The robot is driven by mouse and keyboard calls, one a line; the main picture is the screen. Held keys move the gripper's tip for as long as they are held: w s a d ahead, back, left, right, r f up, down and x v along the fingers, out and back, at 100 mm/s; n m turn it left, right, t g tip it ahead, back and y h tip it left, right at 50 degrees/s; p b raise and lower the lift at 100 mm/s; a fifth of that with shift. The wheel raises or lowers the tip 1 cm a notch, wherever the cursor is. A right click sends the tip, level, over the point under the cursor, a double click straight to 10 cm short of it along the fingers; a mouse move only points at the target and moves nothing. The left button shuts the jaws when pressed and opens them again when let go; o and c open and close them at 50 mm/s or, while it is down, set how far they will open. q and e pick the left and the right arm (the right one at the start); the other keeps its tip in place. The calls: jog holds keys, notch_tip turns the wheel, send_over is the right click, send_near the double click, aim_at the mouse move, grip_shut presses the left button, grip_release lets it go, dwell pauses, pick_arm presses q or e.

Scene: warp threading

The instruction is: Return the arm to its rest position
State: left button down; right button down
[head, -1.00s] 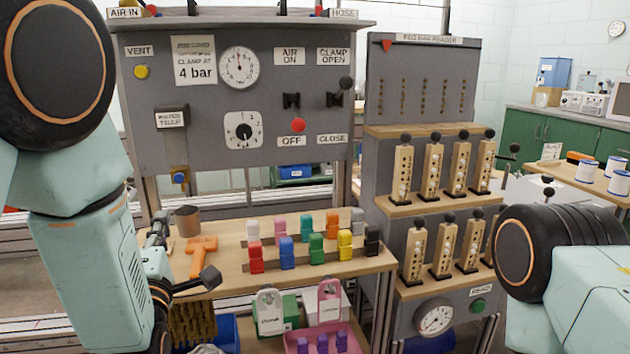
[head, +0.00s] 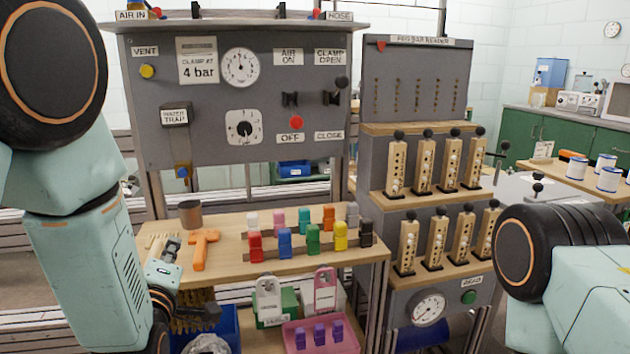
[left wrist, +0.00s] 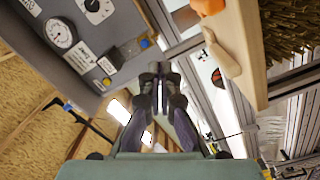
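My left arm comes in from the left side of the head view. Its gripper (head: 172,242) is at the left end of the wooden bench (head: 215,268), left of the orange tool (head: 204,246); whether it touches the bench I cannot tell. In the left wrist view the two dark fingers of the left gripper (left wrist: 158,72) run together at their tips, with nothing between them. My right arm's dark round joint and pale link show at the right edge of the head view; its gripper is out of sight.
The grey control panel (head: 215,140) stands behind the bench. A brown cup (head: 190,214) and several coloured blocks (head: 285,242) stand on the bench. The peg bar reader (head: 418,50) with several wooden peg bars (head: 424,162) is to the right. A pink tray (head: 322,348) is below.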

pick_arm(q)
jog(key=s+d+f+m+g+h+p, duration=0.1)
jog(key=s+f+m+g, duration=0.4)
jog(key=f, duration=0.4)
jog(key=s+f+m+g+h+p, duration=0.1)
jog(key=s+f+m+g, duration=0.35)
jog(key=s+f, duration=0.4)
jog(key=s+f+m+g+p, duration=0.2)
jog(key=s+f+g, duration=0.2)
jog(key=s, duration=0.8)
jog(key=s+d+f+m+g+h+p, duration=0.1)
jog(key=s+f+g, duration=0.3)
jog(key=s, duration=0.9)
notch_tip(320, 180, down, 3)
jog(key=shift+f+m+p, duration=0.1)
jog(key=shift+m+p, duration=0.3)
jog(key=shift+m, duration=0.45)
